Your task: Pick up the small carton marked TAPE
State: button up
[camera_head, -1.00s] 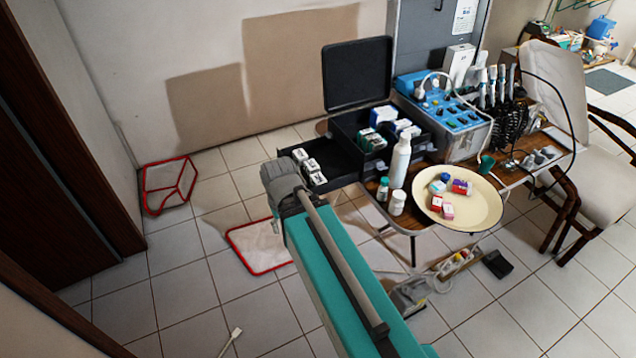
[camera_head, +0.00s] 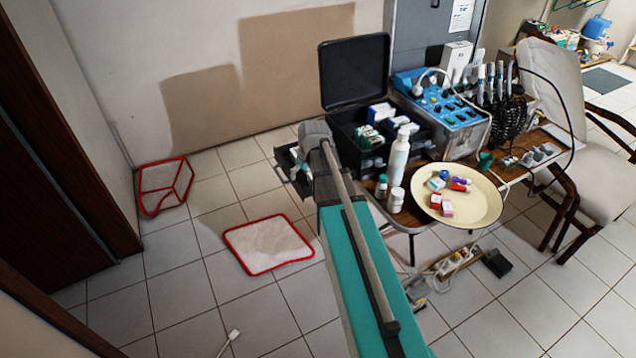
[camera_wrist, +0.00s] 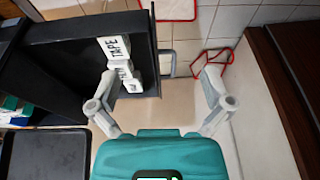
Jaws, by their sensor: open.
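The white carton marked TAPE (camera_wrist: 115,47) is in the wrist view, in a black drawer (camera_wrist: 62,57), against its right side. More white cartons (camera_wrist: 125,75) sit in line just below it, partly behind my left finger. My gripper (camera_wrist: 161,78) is open and empty. Its left finger overlaps the cartons in the picture, and its right finger is over the area outside the drawer. I cannot tell whether the left finger touches anything. In the head view my arm hides most of the drawer (camera_head: 290,165), and the TAPE marking cannot be made out.
The open black case (camera_head: 355,75) stands on the table beside a blue device (camera_head: 440,100). A white bottle (camera_head: 398,158) and a cream plate (camera_head: 483,205) with small boxes are right of my arm.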

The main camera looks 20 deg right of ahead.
jog(key=w+d+t, duration=0.1)
jog(key=w+d, duration=0.3)
jog(key=d, duration=0.3)
jog(key=shift+w+d, duration=0.4)
jog(key=shift+f+b, duration=0.2)
jog(key=shift+b, duration=0.2)
jog(key=b+x, duration=0.7)
jog(key=x, duration=0.1)
jog(key=shift+w+d+f+b, duration=0.1)
jog(key=shift+w+b, duration=0.05)
jog(key=shift+b, duration=0.2)
jog(key=b+x, duration=0.3)
jog(key=shift+d+f, duration=0.3)
jog(key=shift+f, duration=0.05)
jog(key=shift+b+x, duration=0.85)
jog(key=shift+b, duration=0.15)
